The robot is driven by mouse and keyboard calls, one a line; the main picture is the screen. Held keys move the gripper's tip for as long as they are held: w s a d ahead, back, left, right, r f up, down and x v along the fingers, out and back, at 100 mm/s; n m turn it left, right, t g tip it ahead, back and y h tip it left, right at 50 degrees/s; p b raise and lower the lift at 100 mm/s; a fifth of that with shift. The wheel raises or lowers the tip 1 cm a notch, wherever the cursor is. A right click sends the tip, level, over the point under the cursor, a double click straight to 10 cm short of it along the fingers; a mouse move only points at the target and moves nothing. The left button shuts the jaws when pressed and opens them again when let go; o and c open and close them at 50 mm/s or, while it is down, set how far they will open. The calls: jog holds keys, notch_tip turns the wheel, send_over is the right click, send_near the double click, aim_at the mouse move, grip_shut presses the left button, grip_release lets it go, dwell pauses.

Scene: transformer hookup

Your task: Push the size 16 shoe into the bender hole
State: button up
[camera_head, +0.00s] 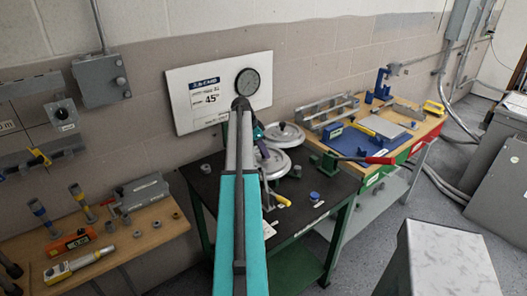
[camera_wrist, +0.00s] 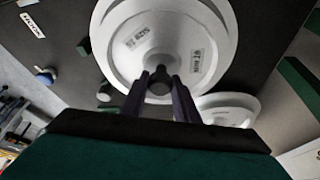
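A white round shoe (camera_wrist: 197,22) with a dark round boss fills the upper middle of the wrist view. In the head view this shoe (camera_head: 275,164) is beside my wrist, partly covered by my arm. A second white shoe (camera_head: 286,134) is just behind it, and shows at lower right in the wrist view (camera_wrist: 228,110). I cannot make out the bender hole.
The shoes are over a black-topped table (camera_head: 312,222) with green legs. A blue cap (camera_head: 314,196) and small grey pieces are on it. A red-handled tool (camera_head: 380,160) reaches over its right side. A wooden tool bench (camera_head: 150,236) stands left, another bench (camera_head: 425,128) right.

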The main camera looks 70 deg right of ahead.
jog(key=o, duration=0.5)
jog(key=shift+r, duration=0.1)
jog(key=shift+r+p, duration=0.85)
jog(key=shift+r, duration=1.6)
jog(key=b+v, duration=0.4)
jog(key=v, duration=0.9)
jog(key=shift+w+r, duration=0.2)
jog(key=shift+r, duration=0.1)
jog(key=shift+a, duration=0.1)
